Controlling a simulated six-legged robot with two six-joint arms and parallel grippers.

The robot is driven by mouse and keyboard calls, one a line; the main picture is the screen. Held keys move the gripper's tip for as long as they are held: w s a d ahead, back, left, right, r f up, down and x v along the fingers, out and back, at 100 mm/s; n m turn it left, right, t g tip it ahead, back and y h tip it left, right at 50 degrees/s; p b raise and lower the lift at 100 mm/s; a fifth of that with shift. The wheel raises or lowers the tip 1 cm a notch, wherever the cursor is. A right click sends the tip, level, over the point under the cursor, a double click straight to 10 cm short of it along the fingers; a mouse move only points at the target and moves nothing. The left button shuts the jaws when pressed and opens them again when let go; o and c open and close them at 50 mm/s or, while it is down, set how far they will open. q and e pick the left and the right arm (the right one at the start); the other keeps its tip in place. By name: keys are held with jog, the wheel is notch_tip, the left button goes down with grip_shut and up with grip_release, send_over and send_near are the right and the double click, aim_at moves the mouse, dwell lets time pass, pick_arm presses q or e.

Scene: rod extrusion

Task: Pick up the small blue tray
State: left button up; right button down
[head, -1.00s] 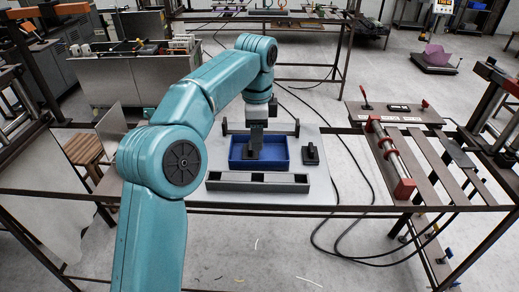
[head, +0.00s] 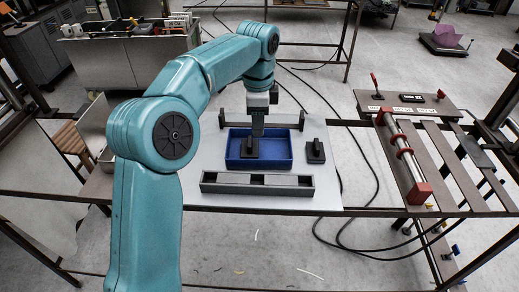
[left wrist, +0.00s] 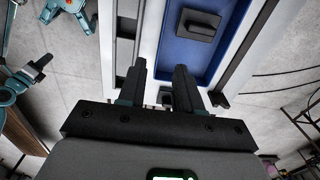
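The small blue tray (head: 276,148) lies on the light board on the table, in the middle of the head view. A dark block with a raised grip (head: 246,151) sits inside it, towards the left. My left gripper (head: 257,128) hangs above the tray, pointing down, and partly hides it. In the left wrist view the left gripper (left wrist: 163,85) is open, with no object held between its fingers. There the blue tray (left wrist: 190,55) is at the upper right, with the dark block (left wrist: 197,24) in it. My right gripper is not in view.
A grey slotted holder (head: 257,190) lies just in front of the tray. A second dark block (head: 315,151) stands to its right. A dark bar with upright ends (head: 285,126) runs behind it. A frame with a red-ended roller (head: 403,160) is further right.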

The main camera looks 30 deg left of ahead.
pick_arm(q)
send_over(259, 160)
jog(key=f, duration=0.7)
jog(key=shift+a+f, duration=0.2)
jog(key=shift+f, duration=0.05)
notch_tip(259, 160, down, 5)
jog(key=shift+w+f, duration=0.1)
jog(key=shift+w, duration=0.05)
jog(key=shift+d+f, duration=0.15)
jog(key=shift+f, duration=0.15)
jog(key=c, duration=0.5)
grip_shut()
